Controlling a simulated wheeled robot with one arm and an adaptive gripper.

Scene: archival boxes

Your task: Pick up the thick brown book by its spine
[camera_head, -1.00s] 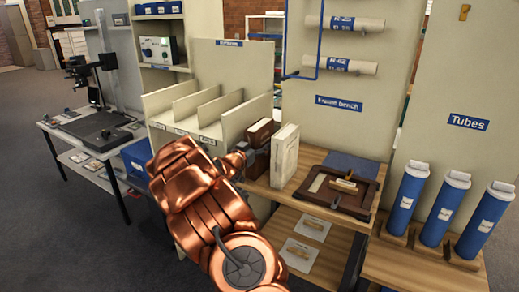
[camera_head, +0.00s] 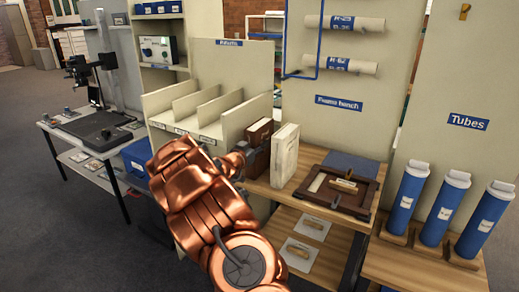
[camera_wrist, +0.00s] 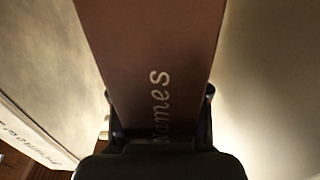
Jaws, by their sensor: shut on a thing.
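The thick brown book (camera_head: 259,131) stands upright on the wooden bench, just left of a cream book. In the wrist view its brown spine (camera_wrist: 150,50) faces me, with the lettering "Names" running along it. My gripper (camera_head: 250,160) is at the book's near side, and in the wrist view its dark fingers (camera_wrist: 160,125) sit on both sides of the spine, shut on it. The lower part of the spine is hidden behind the gripper.
The cream book (camera_head: 285,156) stands close on the right. A dark frame (camera_head: 340,205) lies flat farther right on the bench (camera_head: 300,205). Blue tubes (camera_head: 439,205) stand at the far right. A cream rack with dividers (camera_head: 215,125) is close on the left.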

